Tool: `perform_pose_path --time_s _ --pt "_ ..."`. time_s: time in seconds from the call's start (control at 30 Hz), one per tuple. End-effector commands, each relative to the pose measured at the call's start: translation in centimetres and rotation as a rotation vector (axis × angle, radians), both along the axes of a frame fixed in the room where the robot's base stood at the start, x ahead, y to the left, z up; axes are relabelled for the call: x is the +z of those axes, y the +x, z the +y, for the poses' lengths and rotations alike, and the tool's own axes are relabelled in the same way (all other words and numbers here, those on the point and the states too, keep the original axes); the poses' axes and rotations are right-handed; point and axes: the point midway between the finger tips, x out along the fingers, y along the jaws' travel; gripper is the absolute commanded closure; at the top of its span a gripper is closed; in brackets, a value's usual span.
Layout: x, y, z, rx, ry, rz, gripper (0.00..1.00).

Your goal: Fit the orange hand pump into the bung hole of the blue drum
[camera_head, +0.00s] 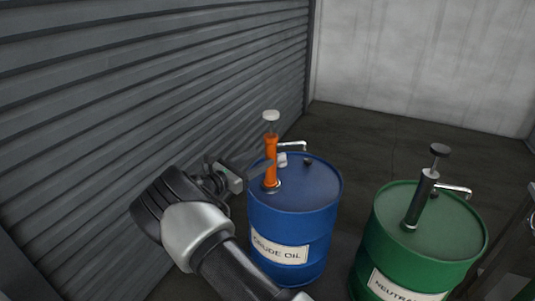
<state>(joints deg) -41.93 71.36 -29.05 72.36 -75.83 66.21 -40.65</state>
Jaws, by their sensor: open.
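The orange hand pump (270,160) stands upright on the top of the blue drum (290,225), near the left side of its lid. Its foot meets a light ring on the lid, which looks like the bung hole. The pump has a pale knob on top and a silver spout pointing right. The drum's label reads "CRUDE OIL". My gripper (262,172) is open at the pump's left side, beside its body. The far finger is partly hidden by the pump, and I cannot tell whether either finger touches it.
A green drum (430,235) with a dark hand pump (421,195) stands to the right. A grey ribbed shutter wall (150,90) runs close along the left. Dark floor (390,140) lies open behind the drums. A dark metal frame shows at the right edge.

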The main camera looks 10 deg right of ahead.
Motion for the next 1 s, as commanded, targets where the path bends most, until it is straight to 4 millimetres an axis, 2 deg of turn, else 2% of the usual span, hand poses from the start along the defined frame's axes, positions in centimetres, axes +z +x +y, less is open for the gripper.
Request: perform_pose_path --time_s 0.03,0.2,0.5,0.7,1.0 --pt "0.2 -0.8 1.3 0.004 -0.001 0.001 0.47" --pt "0.2 -3.3 4.6 0.003 -0.001 -0.001 0.47" --pt "0.1 -6.2 8.5 0.0 -0.002 -0.001 0.47" --pt "0.1 -6.7 9.2 -0.001 -0.002 -0.001 0.47" --pt "0.2 -6.7 9.0 -0.004 0.003 -0.003 0.47"
